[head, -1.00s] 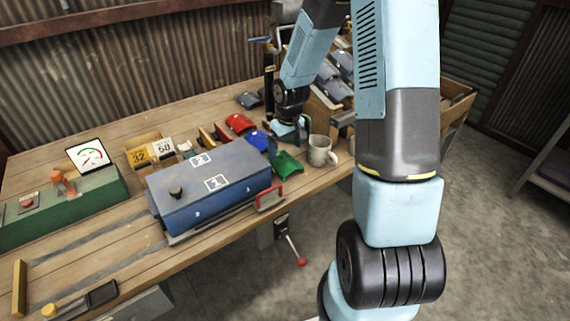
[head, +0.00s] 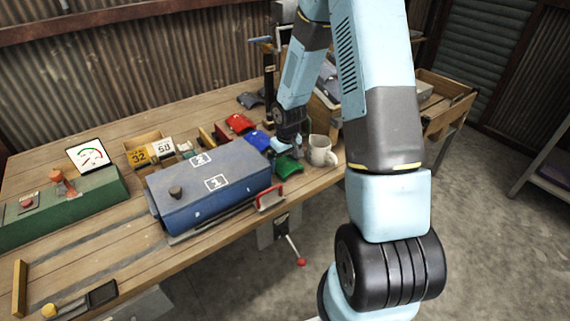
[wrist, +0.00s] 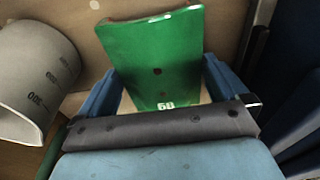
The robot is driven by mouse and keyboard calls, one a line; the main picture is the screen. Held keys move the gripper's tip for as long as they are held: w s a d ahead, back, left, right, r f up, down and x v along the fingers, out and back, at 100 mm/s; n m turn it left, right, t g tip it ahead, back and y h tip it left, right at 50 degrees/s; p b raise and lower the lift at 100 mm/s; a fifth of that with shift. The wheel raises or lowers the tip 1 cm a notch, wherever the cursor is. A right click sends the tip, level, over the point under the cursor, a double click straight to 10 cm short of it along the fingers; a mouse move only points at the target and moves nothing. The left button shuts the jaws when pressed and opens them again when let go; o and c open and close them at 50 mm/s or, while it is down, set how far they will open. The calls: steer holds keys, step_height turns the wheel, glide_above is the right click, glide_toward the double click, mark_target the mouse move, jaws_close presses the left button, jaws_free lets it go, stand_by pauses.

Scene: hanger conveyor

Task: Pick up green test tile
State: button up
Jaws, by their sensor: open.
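The green test tile (head: 288,167) is a curved green piece lying on the workbench, to the right of the blue-grey box. In the wrist view the green tile (wrist: 158,58) sits ahead of and partly between the two blue fingers, with dark spots and a white "60" marking near its closer edge. My gripper (wrist: 160,92) is open, with one finger on each side of the tile's near part. In the head view my gripper (head: 290,148) is just above and behind the tile, its fingertips hard to make out. I cannot tell whether the fingers touch the tile.
A grey-white measuring mug (head: 320,151) stands close to the right of the tile; it shows at left in the wrist view (wrist: 32,75). A blue tile (head: 257,141) and red tile (head: 240,123) lie behind.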

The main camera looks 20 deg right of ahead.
steer(key=shift+c, duration=0.3)
steer(key=c, duration=0.8)
steer(key=shift+r, duration=0.15)
